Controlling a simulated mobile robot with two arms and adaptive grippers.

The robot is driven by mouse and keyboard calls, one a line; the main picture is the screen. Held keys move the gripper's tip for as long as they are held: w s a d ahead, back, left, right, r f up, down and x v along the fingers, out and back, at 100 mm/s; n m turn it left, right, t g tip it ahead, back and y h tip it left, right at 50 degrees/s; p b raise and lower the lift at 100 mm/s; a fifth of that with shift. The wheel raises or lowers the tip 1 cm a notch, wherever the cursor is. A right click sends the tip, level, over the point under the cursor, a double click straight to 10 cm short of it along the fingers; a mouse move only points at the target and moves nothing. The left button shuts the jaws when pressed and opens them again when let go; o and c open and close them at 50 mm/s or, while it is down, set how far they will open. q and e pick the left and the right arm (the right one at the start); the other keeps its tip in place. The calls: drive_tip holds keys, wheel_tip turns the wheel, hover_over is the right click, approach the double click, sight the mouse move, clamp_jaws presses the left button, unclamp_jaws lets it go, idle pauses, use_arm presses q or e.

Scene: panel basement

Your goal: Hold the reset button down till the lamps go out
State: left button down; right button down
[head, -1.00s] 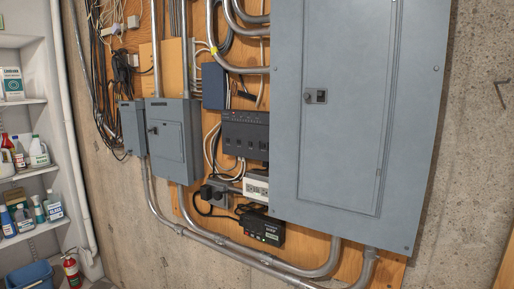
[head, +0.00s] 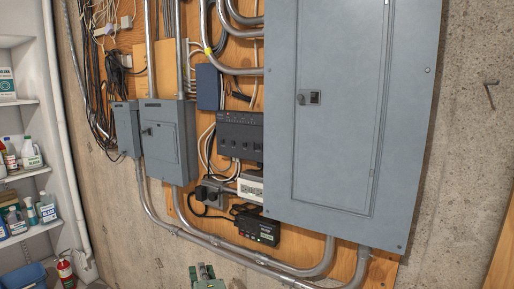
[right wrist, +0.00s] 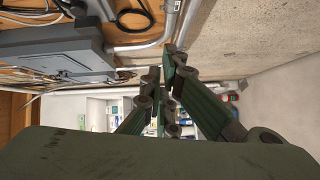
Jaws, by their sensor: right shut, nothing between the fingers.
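A dark grey unit (head: 240,123) with a row of tiny lamps along its top is on the plywood, left of the large grey panel. No lit lamp stands out on it. A smaller black box (head: 262,230) with small coloured marks hangs lower down. I cannot make out which part is the reset button. My right gripper (head: 203,272) shows at the bottom edge of the head view, below the conduits and apart from both units. In the right wrist view its green fingers (right wrist: 167,80) are shut and empty. My left gripper is not in view.
The large grey breaker panel (head: 332,110) stands out at the right. A smaller grey box (head: 170,155) is at the left. Metal conduits (head: 225,245) curve below the units. Shelves with bottles (head: 30,172) and a fire extinguisher (head: 65,272) are at the far left.

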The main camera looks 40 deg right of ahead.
sight(258, 147)
drive_tip(key=s+d+r+t+h, duration=0.1)
drive_tip(key=d+r+h, duration=0.1)
drive_tip(key=r, duration=0.9)
drive_tip(key=s+d+r+t+h, duration=0.1)
drive_tip(key=s+d+r+h, duration=0.1)
drive_tip(key=r, duration=1)
drive_tip(key=s+d+r+t+h, duration=0.1)
drive_tip(key=r+h, duration=0.3)
drive_tip(key=r, duration=0.8)
drive_tip(key=shift+s+d+r, duration=0.25)
drive_tip(key=shift+s+d, duration=0.1)
drive_tip(key=shift+d, duration=0.55)
drive_tip(key=shift+w+d+b, duration=0.25)
drive_tip(key=shift+w+d, duration=0.3)
drive_tip(key=shift+d, duration=0.8)
drive_tip(key=shift+w+d+b, duration=0.25)
drive_tip(key=shift+w+d, duration=0.35)
drive_tip(key=shift+d, duration=0.75)
drive_tip(key=shift+w+d+b, duration=0.25)
drive_tip(key=shift+w+d, duration=0.3)
drive_tip(key=shift+d, duration=0.8)
drive_tip(key=shift+w+d, duration=0.2)
drive_tip(key=shift+d, duration=0.2)
